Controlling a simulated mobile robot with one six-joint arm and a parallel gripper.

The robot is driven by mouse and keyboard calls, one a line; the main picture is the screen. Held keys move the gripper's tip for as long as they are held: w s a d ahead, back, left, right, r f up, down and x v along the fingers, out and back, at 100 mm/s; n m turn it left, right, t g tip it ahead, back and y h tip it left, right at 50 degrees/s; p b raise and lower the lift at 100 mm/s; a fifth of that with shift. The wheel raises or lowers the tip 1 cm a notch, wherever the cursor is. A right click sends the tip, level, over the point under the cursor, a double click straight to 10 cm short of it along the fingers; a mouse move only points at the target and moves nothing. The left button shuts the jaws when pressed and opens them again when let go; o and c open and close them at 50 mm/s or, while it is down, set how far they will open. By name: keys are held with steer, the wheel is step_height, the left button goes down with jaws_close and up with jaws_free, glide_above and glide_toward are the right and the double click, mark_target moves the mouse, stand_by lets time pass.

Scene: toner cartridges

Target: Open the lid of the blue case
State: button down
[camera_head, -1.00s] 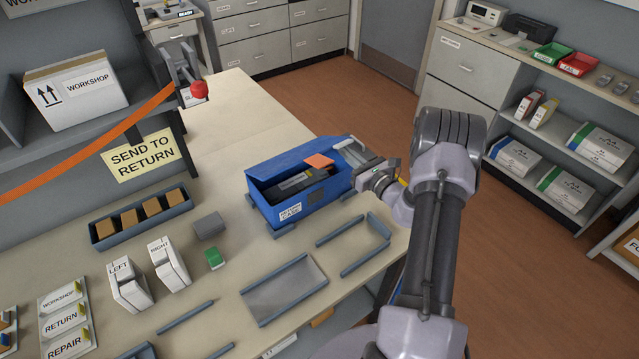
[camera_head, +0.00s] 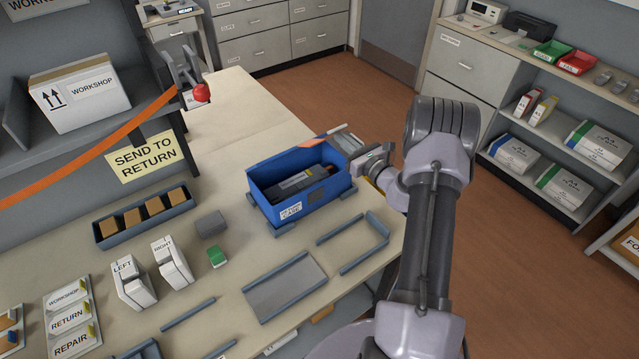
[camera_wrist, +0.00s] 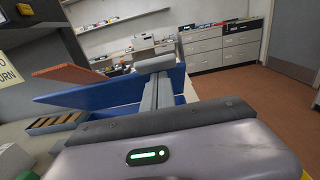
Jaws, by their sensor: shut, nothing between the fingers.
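The blue case (camera_head: 318,196) stands on the bench with a "CASE" label on its front. Its lid (camera_head: 285,160) is raised and stands up along the far side, with an orange tab (camera_head: 334,131) at its top edge. A dark cartridge (camera_head: 296,182) lies inside, in plain view. In the wrist view the blue lid (camera_wrist: 112,93) and orange tab (camera_wrist: 68,74) are to the left of the fingers. My gripper (camera_head: 347,144) is shut and empty at the case's far right, close to the lid. I cannot tell whether it touches the lid. Its fingers show in the wrist view (camera_wrist: 156,68).
Left of the case are a tray of brown blocks (camera_head: 101,238), a grey block (camera_head: 211,224), a green block (camera_head: 217,256) and white LEFT (camera_head: 131,283) and RIGHT (camera_head: 168,262) boxes. A flat grey tray (camera_head: 285,288) lies in front. The bench behind the case is clear.

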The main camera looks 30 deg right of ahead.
steer(key=shift+w+r, duration=0.1)
steer(key=shift+w, duration=0.05)
steer(key=w+f+b, duration=0.2)
steer(key=w+b, duration=0.1)
steer(key=shift+w+a+f, duration=0.15)
steer(key=shift+w, duration=0.05)
stand_by(0.5)
steer(key=shift+w+a+r+p, duration=0.1)
steer(key=shift+w+r+p, duration=0.3)
steer(key=shift+w+r, duration=0.8)
steer(key=shift+w, duration=0.1)
